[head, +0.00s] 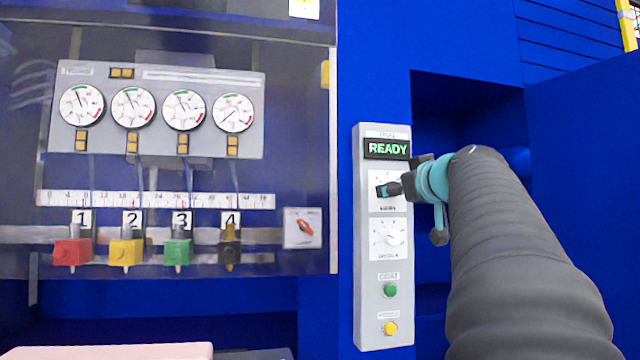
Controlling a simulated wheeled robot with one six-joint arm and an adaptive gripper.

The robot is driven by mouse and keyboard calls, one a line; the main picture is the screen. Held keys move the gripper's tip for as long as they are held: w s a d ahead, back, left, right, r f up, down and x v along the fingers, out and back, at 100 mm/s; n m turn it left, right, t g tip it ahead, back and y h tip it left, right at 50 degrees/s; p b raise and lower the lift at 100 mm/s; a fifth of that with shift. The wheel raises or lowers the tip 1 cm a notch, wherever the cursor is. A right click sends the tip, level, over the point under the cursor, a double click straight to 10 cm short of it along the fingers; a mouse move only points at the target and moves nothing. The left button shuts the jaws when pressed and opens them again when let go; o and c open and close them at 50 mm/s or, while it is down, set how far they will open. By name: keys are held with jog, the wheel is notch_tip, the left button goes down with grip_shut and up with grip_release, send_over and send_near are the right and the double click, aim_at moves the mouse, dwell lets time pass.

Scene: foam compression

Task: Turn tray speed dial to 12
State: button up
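A narrow grey control panel (368,290) stands upright right of centre, with a lit green READY display (387,149) near its top. An upper dial (375,178) sits below the display, mostly covered by my gripper (384,190). The small labels and scale numbers are too blurred to read, so I cannot tell which one is the tray speed dial. My gripper reaches in from the right, its fingertips in front of the upper dial. Contact with its knob and the finger gap cannot be made out.
Below the dials are a green button (390,290) and a yellow button (390,329). To the left, behind a clear pane, are a gauge panel (155,147) and several numbered coloured valves. A dark blue recess (440,100) lies right of the panel.

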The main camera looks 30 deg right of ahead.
jog(key=shift+w+d, duration=0.2)
jog(key=shift+w, duration=0.5)
grip_shut()
